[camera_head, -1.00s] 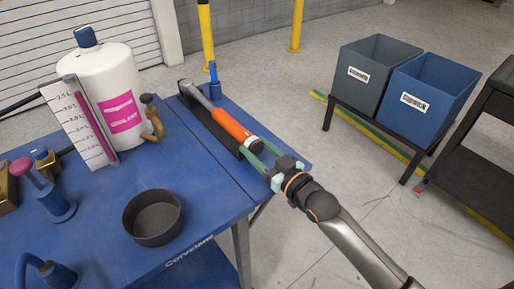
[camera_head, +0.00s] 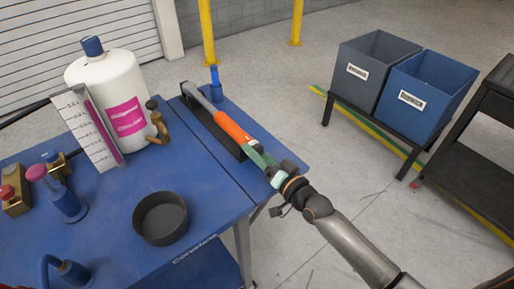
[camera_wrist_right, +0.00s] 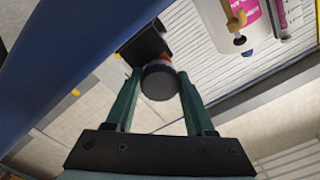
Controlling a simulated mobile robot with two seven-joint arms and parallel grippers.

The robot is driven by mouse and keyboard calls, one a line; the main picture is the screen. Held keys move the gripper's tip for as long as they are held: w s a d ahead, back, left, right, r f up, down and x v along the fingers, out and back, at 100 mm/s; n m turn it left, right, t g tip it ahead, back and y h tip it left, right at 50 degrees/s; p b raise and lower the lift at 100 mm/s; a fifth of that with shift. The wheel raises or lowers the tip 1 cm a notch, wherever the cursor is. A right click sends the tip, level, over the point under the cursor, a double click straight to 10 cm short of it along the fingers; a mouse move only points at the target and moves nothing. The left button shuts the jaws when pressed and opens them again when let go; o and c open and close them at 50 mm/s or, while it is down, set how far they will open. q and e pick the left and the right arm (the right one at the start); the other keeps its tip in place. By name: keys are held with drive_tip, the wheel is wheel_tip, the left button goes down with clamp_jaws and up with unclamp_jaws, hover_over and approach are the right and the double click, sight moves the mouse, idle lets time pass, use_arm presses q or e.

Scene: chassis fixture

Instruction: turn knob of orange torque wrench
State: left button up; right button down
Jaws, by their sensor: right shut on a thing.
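The torque wrench has an orange handle (camera_head: 233,127) and a grey metal shaft (camera_head: 203,98), and lies in a long black holder (camera_head: 220,134) near the far right edge of the blue table. My right gripper (camera_head: 255,150) reaches in from the lower right to the handle's near end. In the right wrist view the dark round end knob (camera_wrist_right: 160,82) sits between its two green fingers, which are shut on it. A little orange shows behind the knob. The fingers hide the knob in the head view. My left gripper is not in view.
A white coolant bottle (camera_head: 108,85) with a scale plate and brass tap stands left of the wrench. A black bowl (camera_head: 161,218) sits at the table's front. A blue peg (camera_head: 215,78) stands behind the wrench. Grey (camera_head: 362,88) and blue (camera_head: 420,105) bins stand right, beyond open floor.

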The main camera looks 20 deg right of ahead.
drive_tip(key=m, duration=0.6)
drive_tip(key=shift+p, duration=0.35)
idle(0.4)
drive_tip(key=shift+c, duration=1.2)
unclamp_jaws()
drive_tip(key=b+v, duration=0.1)
drive_tip(key=v, duration=1.1)
drive_tip(key=shift+s, duration=0.2)
